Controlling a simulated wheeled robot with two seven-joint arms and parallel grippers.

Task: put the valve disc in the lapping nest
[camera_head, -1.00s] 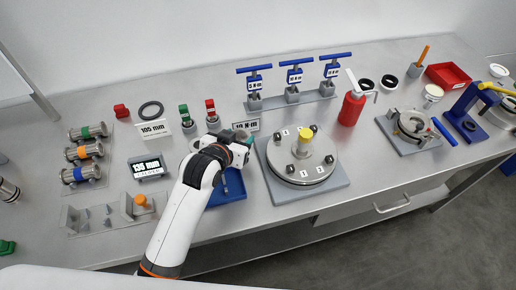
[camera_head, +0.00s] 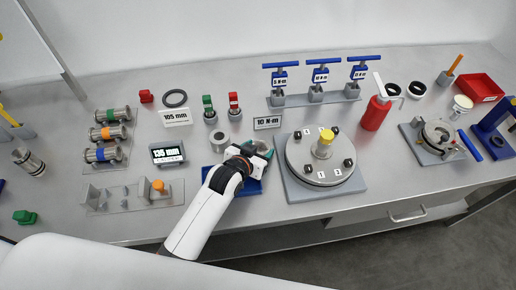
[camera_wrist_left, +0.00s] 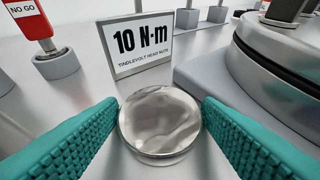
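My left gripper (camera_head: 262,150) is low over the bench, left of the round flanged cover. In the left wrist view its teal fingers (camera_wrist_left: 160,118) sit on both sides of a shiny round metal disc (camera_wrist_left: 160,122), apparently the valve disc, which fills the gap between them. The head view does not show the disc clearly behind the gripper. No part is labelled as the lapping nest. A grey steel ring with a hole (camera_head: 219,138) stands just left of the gripper, and a round clamp fixture (camera_head: 438,137) sits far right; I cannot tell which is the nest. My right gripper is out of view.
The flanged cover (camera_head: 298,168) stands close right of the gripper, and a 10 N·m sign (camera_head: 267,122) behind it. A blue tray (camera_head: 246,187) lies below the gripper. Green and red gauges (camera_head: 234,106) stand behind the ring. A 135 mm display (camera_head: 167,153) is left.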

